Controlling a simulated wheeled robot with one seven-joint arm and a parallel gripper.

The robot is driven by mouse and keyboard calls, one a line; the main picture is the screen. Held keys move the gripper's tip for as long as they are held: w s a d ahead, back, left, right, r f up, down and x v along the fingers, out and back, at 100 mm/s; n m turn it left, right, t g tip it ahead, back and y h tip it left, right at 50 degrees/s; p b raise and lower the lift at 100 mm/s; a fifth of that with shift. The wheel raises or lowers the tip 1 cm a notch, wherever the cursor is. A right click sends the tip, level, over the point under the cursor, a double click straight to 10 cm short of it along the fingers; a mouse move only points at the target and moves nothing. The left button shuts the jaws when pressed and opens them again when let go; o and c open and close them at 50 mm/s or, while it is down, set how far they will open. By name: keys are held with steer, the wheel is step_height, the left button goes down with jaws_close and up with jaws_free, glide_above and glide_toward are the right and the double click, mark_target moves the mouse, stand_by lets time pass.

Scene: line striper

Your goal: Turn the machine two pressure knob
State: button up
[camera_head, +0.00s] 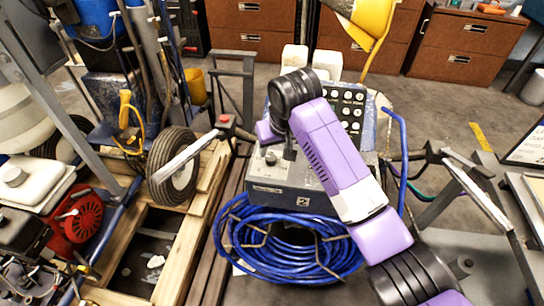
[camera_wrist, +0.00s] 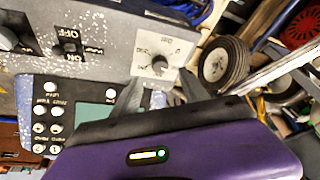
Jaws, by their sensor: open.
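Machine two (camera_head: 300,203) is a grey box with a "2" label on its front, partly hidden behind my arm in the head view. In the wrist view, a dark round knob (camera_wrist: 159,63) sits on a pale dial plate with small markings; I cannot read whether it says pressure. My gripper (camera_wrist: 160,80) is open, its two dark fingers spread to either side below the knob in the picture. Contact with the knob is not visible. In the head view, my gripper is mostly hidden by my purple arm.
An ON/OFF switch (camera_wrist: 70,44) and another black knob (camera_wrist: 8,40) are on the same panel. A button panel with a green screen (camera_wrist: 95,116) is close to my gripper. Blue coiled hose (camera_head: 240,245) lies in front of the machine. A wheel (camera_head: 172,168) stands left.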

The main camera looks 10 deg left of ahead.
mark_target(272, 158)
steer(key=x, duration=0.7)
steer(key=shift+f, duration=0.1)
jaws_close()
